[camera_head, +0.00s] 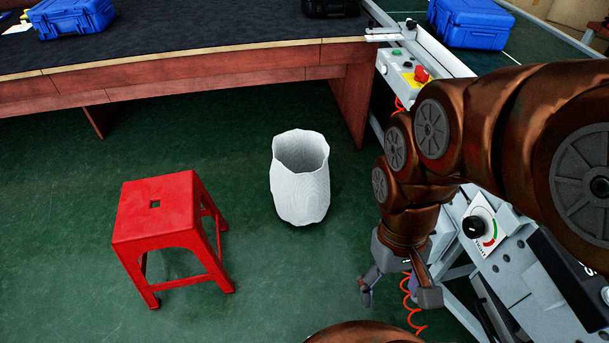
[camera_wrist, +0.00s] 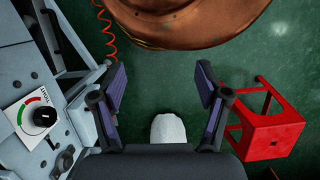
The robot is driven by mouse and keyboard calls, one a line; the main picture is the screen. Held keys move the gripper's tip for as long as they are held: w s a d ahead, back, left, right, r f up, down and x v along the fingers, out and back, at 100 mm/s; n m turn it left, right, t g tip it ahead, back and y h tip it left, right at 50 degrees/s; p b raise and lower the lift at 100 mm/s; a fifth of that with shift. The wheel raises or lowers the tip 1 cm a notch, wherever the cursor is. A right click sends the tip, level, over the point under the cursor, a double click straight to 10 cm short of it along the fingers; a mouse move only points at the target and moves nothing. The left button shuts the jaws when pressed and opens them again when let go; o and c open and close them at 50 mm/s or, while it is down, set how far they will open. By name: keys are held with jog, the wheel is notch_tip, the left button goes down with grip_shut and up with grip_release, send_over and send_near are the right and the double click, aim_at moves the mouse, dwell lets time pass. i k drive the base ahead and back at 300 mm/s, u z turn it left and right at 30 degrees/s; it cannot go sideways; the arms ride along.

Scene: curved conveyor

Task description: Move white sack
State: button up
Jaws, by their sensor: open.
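The white sack (camera_head: 301,190) stands upright on the green floor, its top open, in the middle of the head view. In the wrist view only part of the sack (camera_wrist: 168,131) shows, at the bottom centre; the gripper body hides the rest. My gripper (camera_head: 396,292) hangs to the right of the sack and nearer to the head camera, apart from it. In the wrist view my gripper (camera_wrist: 161,80) has its two fingers spread wide, with nothing between them.
A red stool (camera_head: 160,215) stands left of the sack. The conveyor frame (camera_head: 485,245) with a dial and red coiled cable stands close to my gripper at right. Green floor is clear around the sack.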

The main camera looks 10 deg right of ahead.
aim_at(299, 180)
jog(key=k, duration=1.1)
jog(key=u, duration=1)
jog(key=i, duration=1.2)
jog(key=u, duration=0.1)
